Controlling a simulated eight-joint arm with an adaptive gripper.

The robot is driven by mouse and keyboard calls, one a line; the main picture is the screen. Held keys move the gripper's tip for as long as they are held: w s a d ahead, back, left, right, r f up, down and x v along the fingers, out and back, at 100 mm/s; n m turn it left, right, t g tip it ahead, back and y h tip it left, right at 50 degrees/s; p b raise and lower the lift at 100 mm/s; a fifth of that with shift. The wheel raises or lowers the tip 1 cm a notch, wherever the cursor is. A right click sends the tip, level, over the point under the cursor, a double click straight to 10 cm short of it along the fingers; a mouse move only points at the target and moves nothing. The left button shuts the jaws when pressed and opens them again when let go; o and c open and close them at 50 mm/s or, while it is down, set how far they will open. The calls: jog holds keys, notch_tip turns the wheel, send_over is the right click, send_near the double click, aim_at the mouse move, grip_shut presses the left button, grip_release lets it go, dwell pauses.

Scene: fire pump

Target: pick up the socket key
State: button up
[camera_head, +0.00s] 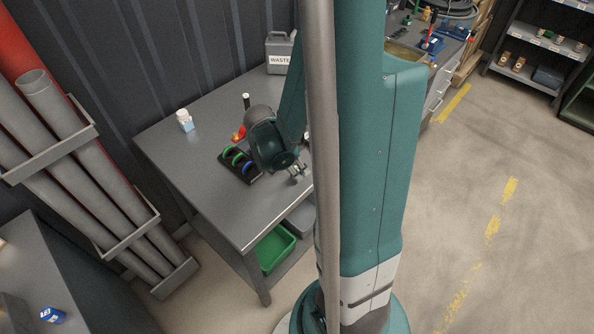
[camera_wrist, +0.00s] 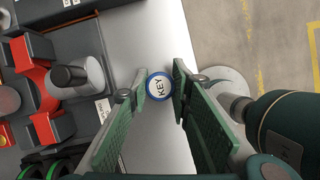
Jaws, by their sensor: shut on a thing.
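The socket key (camera_wrist: 159,87) shows in the wrist view as a round end with a blue rim and a white face marked KEY. It sits between the tips of my gripper (camera_wrist: 160,86), whose green-padded fingers are shut on it. The length of the key below its round end is hidden. In the head view my gripper (camera_head: 297,173) is over the right part of the grey table (camera_head: 205,200), partly behind my own arm and column. I cannot make out the key there.
A black rack with green and blue rings (camera_head: 231,157) stands just left of my gripper. A red and grey fixture with a black knob (camera_wrist: 68,76) is at left in the wrist view. A white bottle (camera_head: 185,121) and a waste can (camera_head: 279,53) stand farther back. The table's front left is clear.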

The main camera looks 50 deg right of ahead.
aim_at(297, 168)
jog(key=shift+r, duration=0.15)
jog(key=shift+r+p, duration=0.85)
jog(key=shift+r, duration=4.05)
